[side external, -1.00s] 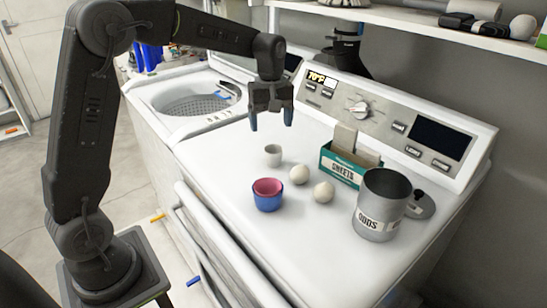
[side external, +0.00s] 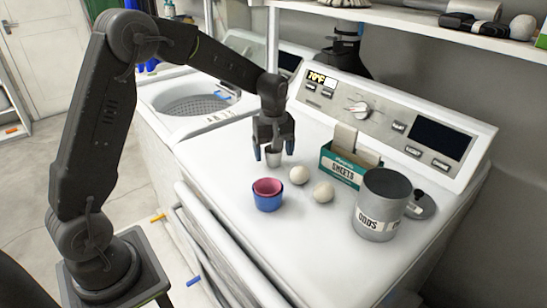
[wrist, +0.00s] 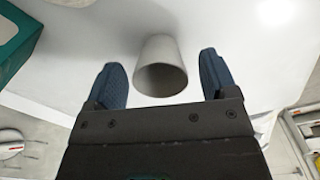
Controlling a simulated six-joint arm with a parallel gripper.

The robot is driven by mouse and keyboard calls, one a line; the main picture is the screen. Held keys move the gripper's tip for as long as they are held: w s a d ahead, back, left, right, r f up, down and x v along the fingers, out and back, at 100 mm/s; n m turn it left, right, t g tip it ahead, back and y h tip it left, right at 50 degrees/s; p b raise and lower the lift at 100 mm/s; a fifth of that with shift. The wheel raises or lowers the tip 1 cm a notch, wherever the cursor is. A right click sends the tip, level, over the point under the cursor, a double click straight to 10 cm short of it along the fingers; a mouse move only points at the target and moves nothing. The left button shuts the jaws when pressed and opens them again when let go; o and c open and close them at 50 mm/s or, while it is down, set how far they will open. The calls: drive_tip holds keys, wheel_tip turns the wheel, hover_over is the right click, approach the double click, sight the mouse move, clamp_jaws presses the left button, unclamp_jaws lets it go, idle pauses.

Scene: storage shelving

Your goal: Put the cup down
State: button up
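A small white-grey cup (side external: 274,158) stands on the white dryer top (side external: 228,165). My gripper (side external: 273,155) is lowered over it, with its fingers on either side. In the wrist view the cup (wrist: 160,66) lies between the two blue fingertips (wrist: 163,78), and a gap shows on each side, so the gripper is open and not touching it. A pink cup (side external: 267,187) sits nested in a blue cup (side external: 267,201) on the dryer top, nearer the camera.
Two cream balls (side external: 299,175) lie just right of the white cup. A green sheets box (side external: 341,166) stands behind them. A grey "ODDS" canister (side external: 378,212) and its lid (side external: 421,205) are at the right. The dryer's control panel (side external: 400,115) rises along the back.

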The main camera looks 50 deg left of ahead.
drive_tip(key=c, duration=1)
drive_tip(key=shift+r, duration=0.15)
